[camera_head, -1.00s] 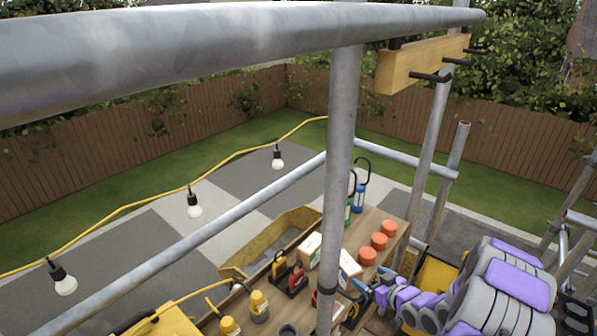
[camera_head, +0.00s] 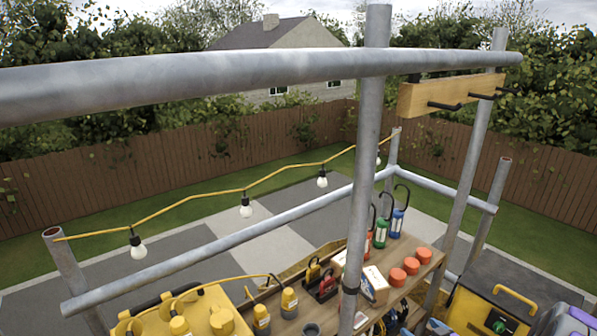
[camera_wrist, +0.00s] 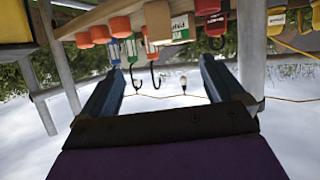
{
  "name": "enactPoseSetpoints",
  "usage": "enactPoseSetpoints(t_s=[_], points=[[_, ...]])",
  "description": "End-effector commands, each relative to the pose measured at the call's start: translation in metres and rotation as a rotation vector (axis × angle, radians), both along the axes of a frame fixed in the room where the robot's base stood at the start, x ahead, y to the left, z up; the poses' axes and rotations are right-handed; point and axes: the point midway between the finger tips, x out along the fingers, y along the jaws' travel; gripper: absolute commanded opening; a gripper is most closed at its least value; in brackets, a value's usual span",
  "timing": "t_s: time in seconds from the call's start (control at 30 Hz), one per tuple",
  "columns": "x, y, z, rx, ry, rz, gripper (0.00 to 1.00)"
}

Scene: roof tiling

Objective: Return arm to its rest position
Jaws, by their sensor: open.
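My gripper (camera_wrist: 165,78) shows in the wrist view, with its two dark blue fingers spread wide apart. Nothing is held between them. The wrist view is upside down, with the workbench and its goods along the top edge. In the head view only a small grey and purple part of my arm (camera_head: 572,322) shows at the bottom right corner. I cannot make out the gripper in the head view.
Scaffold poles (camera_head: 366,150) and a long rail (camera_head: 200,82) cross close in front. A black and yellow case (camera_head: 490,300) stands at the right. String lights (camera_head: 246,208) hang beyond.

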Motion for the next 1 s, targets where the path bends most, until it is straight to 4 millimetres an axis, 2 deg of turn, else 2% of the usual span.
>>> enactPoseSetpoints(t_s=[0.43, 0.67, 0.87, 1.0], points=[[0.002, -0.002, 0.019, -0.127, 0.160, -0.037, 0.95], [-0.008, 0.001, 0.049, -0.232, 0.303, -0.094, 0.95], [-0.038, 0.013, 0.086, -0.312, 0.473, -0.176, 0.95], [-0.069, 0.028, 0.111, -0.337, 0.588, -0.231, 0.95]])
